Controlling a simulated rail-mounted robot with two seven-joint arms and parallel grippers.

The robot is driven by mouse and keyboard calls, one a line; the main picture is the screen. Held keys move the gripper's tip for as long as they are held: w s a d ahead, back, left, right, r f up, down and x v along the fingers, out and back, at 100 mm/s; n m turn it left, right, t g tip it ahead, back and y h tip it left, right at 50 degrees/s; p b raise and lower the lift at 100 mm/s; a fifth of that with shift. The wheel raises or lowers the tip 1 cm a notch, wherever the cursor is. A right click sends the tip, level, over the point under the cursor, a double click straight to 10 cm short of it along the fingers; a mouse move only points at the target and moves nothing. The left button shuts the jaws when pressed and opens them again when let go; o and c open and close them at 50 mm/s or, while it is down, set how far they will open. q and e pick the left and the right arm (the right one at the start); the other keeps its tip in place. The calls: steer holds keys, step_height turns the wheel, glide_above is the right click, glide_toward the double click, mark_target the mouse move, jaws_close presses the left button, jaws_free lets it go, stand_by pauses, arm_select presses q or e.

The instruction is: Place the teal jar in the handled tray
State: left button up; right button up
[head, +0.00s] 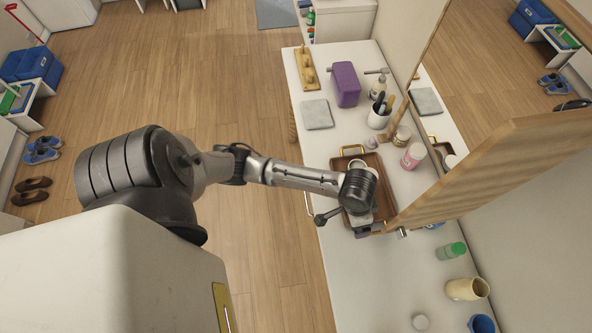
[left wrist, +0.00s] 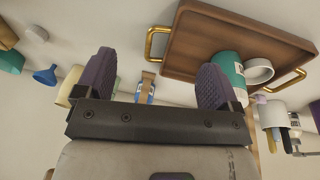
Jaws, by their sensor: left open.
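The brown handled tray (head: 378,160) with brass handles lies on the white counter, partly hidden under my left arm in the head view. It also shows in the left wrist view (left wrist: 195,45). The teal jar (left wrist: 226,64), teal with a white part, is at the tray in the left wrist view, beside a white ring-shaped item (left wrist: 258,70). I cannot tell whether the jar is upright; my arm hides it in the head view. My left gripper (left wrist: 155,68) is open with nothing between its purple fingers; one finger overlaps the jar's edge in view. My right gripper is not in view.
A green-capped jar (head: 451,251) and cream mug (head: 467,289) stand nearer. A purple box (head: 346,84) is farther off. The wood-framed mirror (head: 480,135) overhangs the counter's right side.

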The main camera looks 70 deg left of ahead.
arm_select(q)
steer(key=s+a+r+t+y, duration=0.1)
steer(key=s+a+t, duration=0.1)
steer(key=s, duration=1.5)
steer(key=shift+y, duration=0.3)
